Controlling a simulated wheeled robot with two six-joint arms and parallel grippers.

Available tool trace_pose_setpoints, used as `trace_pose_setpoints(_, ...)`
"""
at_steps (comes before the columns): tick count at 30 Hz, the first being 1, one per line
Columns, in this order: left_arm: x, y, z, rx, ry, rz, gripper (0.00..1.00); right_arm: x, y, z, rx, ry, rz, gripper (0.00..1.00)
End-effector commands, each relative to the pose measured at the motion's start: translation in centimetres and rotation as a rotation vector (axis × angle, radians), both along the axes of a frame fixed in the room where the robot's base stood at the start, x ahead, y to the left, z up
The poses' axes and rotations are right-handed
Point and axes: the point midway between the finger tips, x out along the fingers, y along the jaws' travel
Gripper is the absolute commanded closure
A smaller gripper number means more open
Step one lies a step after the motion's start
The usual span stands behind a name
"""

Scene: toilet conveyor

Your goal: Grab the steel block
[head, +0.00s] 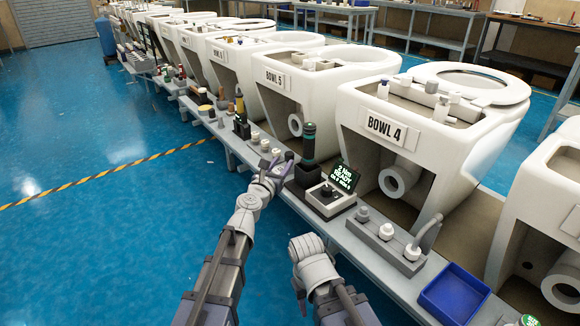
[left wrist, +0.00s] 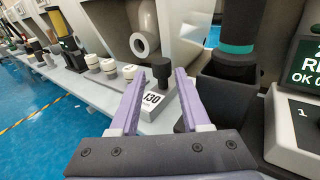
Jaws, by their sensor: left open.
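A small grey block (left wrist: 152,99) with a white "130" label and a dark top stands on the bench in the left wrist view. I take it to be the steel block, though its material is not certain. My left gripper (left wrist: 160,70) is open, its two purple fingers reaching on either side of the block in the picture; contact is not visible. In the head view the left gripper (head: 278,157) is over the bench edge, and the block cannot be made out there. My right arm's end shows at the bottom middle; its fingers do not show.
A black driver with a green band (head: 308,143) stands in a dark holder right of the left gripper. Beyond it is a small display (head: 344,178). Several white-capped parts (left wrist: 130,72) stand to the left. A blue bin (head: 453,294) sits at lower right. Toilet bowls line the bench.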

Motion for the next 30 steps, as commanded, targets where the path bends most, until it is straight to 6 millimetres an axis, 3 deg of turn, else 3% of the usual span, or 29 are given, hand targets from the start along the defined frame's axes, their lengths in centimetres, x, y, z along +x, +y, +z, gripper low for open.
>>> trace_pose_setpoints(3,1.5,-0.5,-0.1,0.001,0.000,0.000,0.53,0.0,0.0,-0.1,0.000,0.000,0.000,0.50)
trace_pose_setpoints(11,2.2,-0.8,-0.3,0.002,-0.001,0.000,0.53,0.0,0.0,-0.3,0.000,0.000,0.000,0.50)
trace_pose_setpoints(21,6.4,-2.5,-0.8,0.001,0.000,-0.001,0.53,0.0,0.0,-0.8,0.000,0.000,-0.002,0.50)
trace_pose_setpoints(28,6.4,-2.6,-0.8,0.001,0.000,-0.001,0.53,0.0,0.0,-0.8,0.000,0.000,-0.002,0.50)
trace_pose_setpoints(30,6.4,-2.6,-0.8,0.002,-0.001,-0.001,0.60,0.0,0.0,-0.8,0.000,0.000,-0.002,0.50)
